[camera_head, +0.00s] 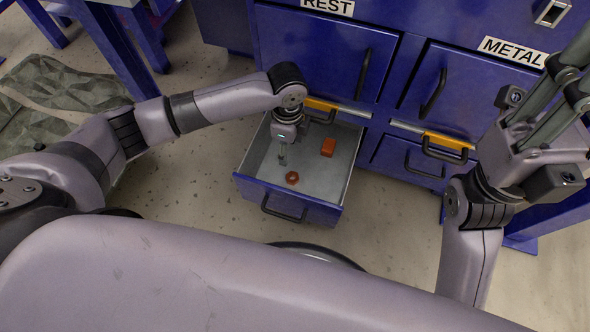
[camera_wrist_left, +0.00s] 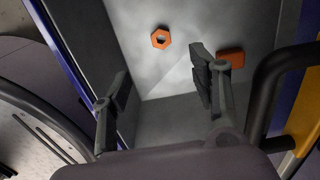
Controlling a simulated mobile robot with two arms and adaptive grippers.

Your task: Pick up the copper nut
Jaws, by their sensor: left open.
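The copper nut (camera_head: 292,178) is an orange hexagonal ring lying on the floor of the open drawer (camera_head: 330,188), near its front. It also shows in the left wrist view (camera_wrist_left: 160,38), with its hole visible. My left gripper (camera_head: 283,157) points down into the drawer, above and a little behind the nut. In the left wrist view its two fingers (camera_wrist_left: 160,85) are apart with nothing between them, and the nut lies beyond the fingertips. My right gripper (camera_head: 577,75) is raised at the right edge, its fingertips cut off by the frame.
An orange block (camera_head: 328,147) lies in the same drawer, right of and behind the nut. The drawer walls surround both pieces. The blue cabinet (camera_head: 310,45) stands behind, with black handles and REST and METAL labels. Another drawer (camera_head: 432,138) at right shows an orange edge.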

